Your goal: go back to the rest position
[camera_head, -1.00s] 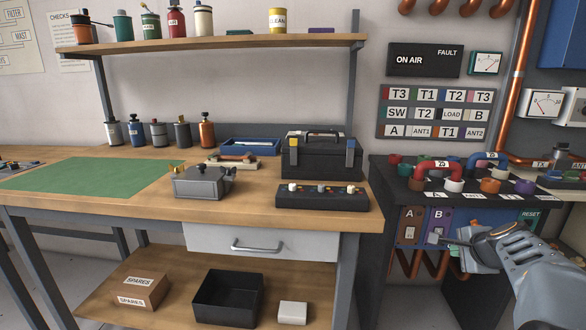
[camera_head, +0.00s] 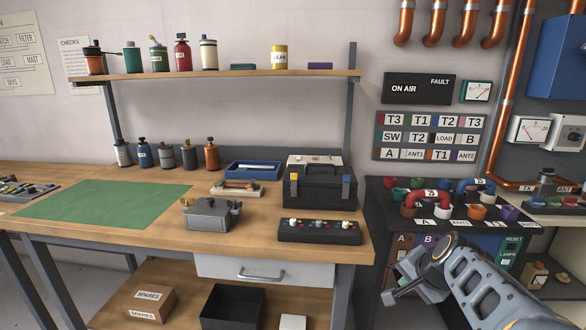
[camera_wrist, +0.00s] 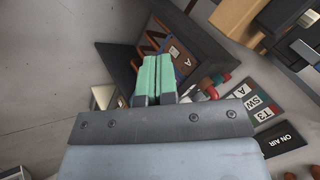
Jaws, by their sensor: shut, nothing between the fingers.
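My gripper (camera_head: 402,290) is at the lower right of the head view, in front of the dark patch cabinet (camera_head: 385,222). In the wrist view its two green-padded fingers (camera_wrist: 153,78) lie side by side, shut with nothing between them. My forearm hides part of the cabinet's lower front. I cannot see the gripper touching anything.
The workbench (camera_head: 130,222) stands left of the gripper, with a toolbox (camera_head: 319,186) and a knob box (camera_head: 318,231) near its right end. Red and blue patch links (camera_head: 430,196) stand on the cabinet top. Copper pipes (camera_head: 500,110) run down the wall.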

